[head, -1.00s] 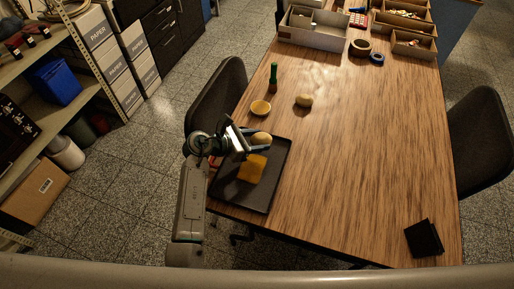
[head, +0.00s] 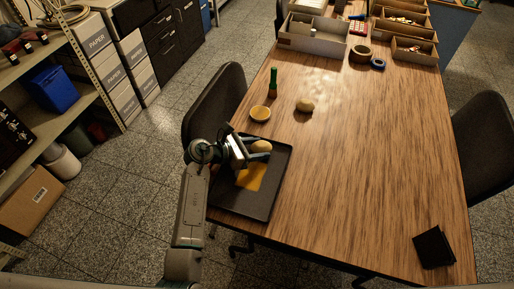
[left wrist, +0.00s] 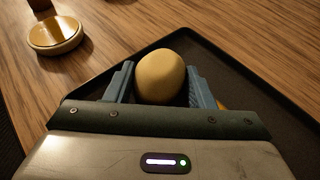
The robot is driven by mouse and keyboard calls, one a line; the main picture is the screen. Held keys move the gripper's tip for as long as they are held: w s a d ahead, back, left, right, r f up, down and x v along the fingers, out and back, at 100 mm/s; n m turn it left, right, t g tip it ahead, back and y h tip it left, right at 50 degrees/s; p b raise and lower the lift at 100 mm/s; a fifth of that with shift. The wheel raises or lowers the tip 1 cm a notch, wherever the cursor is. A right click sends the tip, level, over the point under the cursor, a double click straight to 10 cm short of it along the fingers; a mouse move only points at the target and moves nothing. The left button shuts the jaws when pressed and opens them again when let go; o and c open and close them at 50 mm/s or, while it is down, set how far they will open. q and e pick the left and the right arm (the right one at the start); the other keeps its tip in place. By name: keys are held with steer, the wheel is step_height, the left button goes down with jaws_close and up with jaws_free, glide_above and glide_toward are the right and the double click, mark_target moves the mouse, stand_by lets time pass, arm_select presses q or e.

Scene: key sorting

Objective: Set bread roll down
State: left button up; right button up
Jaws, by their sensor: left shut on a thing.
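My left gripper (head: 255,151) is over the dark tray (head: 262,204) at the table's left edge. It is shut on a bread roll (head: 261,146), a pale tan oval. In the left wrist view the bread roll (left wrist: 160,78) sits between the two blue-grey fingers, with the black tray (left wrist: 235,75) beneath. I cannot tell whether the roll touches the tray. A yellow-orange cloth (head: 251,177) lies flat in the tray, partly hidden by the gripper. A second similar roll (head: 305,105) lies on the bare table. My right gripper is not in view.
A yellow bowl (head: 260,114) and a green-topped bottle (head: 273,83) stand just beyond the tray; the bowl (left wrist: 55,35) also shows in the left wrist view. Boxes (head: 314,36) and tape (head: 360,54) are at the far end. The table's middle is clear.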

arm_select(q)
steer(key=o, duration=0.7)
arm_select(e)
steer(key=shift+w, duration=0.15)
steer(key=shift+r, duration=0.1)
arm_select(q)
steer(key=shift+r, duration=0.15)
steer(key=shift+s+a+r, duration=0.1)
steer(key=shift+s+a, duration=0.15)
steer(key=shift+a, duration=0.45)
steer(key=b+v, duration=0.1)
steer(key=v, duration=0.8)
steer(key=shift+s+a+r, duration=0.15)
steer(key=shift+a+r, duration=0.05)
steer(key=shift+s+a+r, duration=0.2)
steer(key=shift+a+r, duration=0.1)
steer(key=shift+a, duration=0.05)
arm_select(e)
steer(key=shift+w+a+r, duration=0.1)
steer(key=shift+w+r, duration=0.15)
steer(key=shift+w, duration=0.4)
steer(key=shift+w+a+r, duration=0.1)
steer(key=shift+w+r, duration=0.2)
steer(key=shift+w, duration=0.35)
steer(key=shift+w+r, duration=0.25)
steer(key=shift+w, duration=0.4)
